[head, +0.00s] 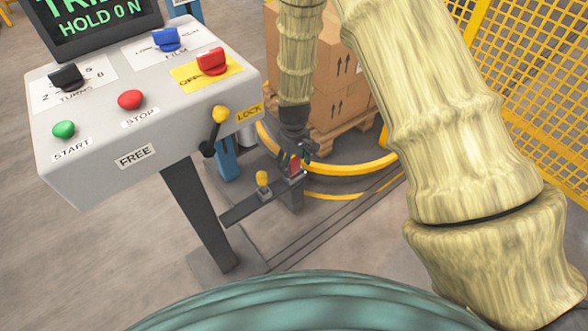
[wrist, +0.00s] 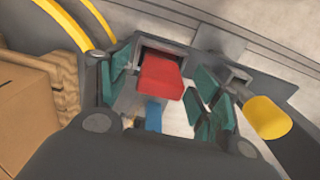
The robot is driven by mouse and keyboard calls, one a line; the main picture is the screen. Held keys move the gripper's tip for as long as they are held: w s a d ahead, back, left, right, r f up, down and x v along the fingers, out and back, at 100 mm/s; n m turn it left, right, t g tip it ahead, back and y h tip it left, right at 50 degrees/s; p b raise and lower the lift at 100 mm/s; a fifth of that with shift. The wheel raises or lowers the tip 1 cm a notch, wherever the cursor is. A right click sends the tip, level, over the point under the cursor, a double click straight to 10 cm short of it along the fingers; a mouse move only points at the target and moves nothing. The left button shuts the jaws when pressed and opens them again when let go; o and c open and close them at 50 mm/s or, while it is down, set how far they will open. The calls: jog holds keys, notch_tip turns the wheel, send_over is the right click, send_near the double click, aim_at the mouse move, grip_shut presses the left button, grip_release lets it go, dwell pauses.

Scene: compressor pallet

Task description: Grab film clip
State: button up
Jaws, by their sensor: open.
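The film clip appears to be the red block (wrist: 160,76) in a dark holder, in the middle of the wrist view. In the head view its red (head: 295,167) shows small, just below my gripper (head: 299,152). In the wrist view my gripper (wrist: 166,98) is open, with teal finger pads to the left and right of the red block. There is a visible gap on the right side; I cannot tell whether the left pad touches it. A blue piece and a pale sheet show below the red block, partly hidden.
A yellow knob (wrist: 266,118) stands close to the right finger; it also shows in the head view (head: 262,178). A yellow ring rail (head: 350,166) and boxes on a pallet (head: 345,95) lie behind. The control panel (head: 150,140) stands at left, with a lock lever (head: 219,115).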

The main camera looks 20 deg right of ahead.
jog(key=shift+f, duration=0.6)
jog(key=c, duration=1.1)
jog(key=shift+r, duration=0.1)
